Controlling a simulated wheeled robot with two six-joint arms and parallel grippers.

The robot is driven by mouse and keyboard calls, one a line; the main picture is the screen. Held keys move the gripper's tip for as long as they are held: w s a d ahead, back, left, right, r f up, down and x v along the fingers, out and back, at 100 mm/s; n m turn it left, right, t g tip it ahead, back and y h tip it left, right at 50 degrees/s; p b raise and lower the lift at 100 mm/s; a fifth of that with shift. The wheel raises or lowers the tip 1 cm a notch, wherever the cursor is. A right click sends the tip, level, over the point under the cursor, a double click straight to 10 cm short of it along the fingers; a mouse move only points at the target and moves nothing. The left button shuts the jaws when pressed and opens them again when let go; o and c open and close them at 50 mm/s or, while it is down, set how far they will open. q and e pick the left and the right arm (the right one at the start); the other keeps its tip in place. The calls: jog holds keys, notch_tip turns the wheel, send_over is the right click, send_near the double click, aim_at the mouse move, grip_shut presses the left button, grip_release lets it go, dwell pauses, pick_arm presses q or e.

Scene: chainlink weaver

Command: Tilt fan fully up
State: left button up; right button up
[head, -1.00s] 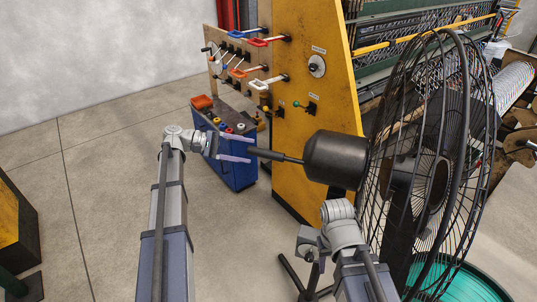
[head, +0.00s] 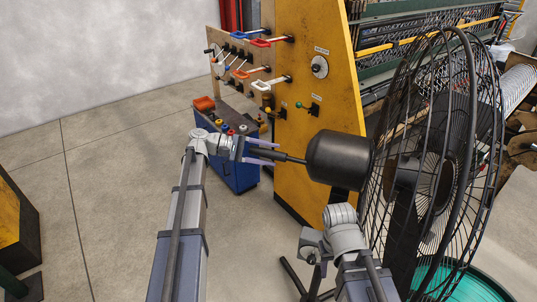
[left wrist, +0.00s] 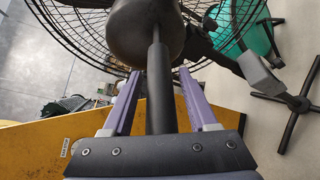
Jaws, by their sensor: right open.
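The black fan (head: 432,165) stands at the right in the head view, its wire cage facing right. Its rounded motor housing (head: 340,160) has a black rod handle (head: 290,158) sticking out to the left, close to level. My left gripper (head: 276,150) is at this handle. In the left wrist view the handle (left wrist: 160,90) runs between the two open purple fingers of my left gripper (left wrist: 158,78), with a gap on each side. My right gripper (head: 311,254) is low, below the motor housing; its fingertips are hard to make out.
A yellow machine panel (head: 310,110) with levers and a knob stands behind the handle. A blue cart (head: 240,172) is behind my left gripper. A teal round object (head: 455,282) is below the fan.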

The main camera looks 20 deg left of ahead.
pick_arm(q)
grip_shut()
jog(key=shift+f, duration=0.1)
dwell(1.1)
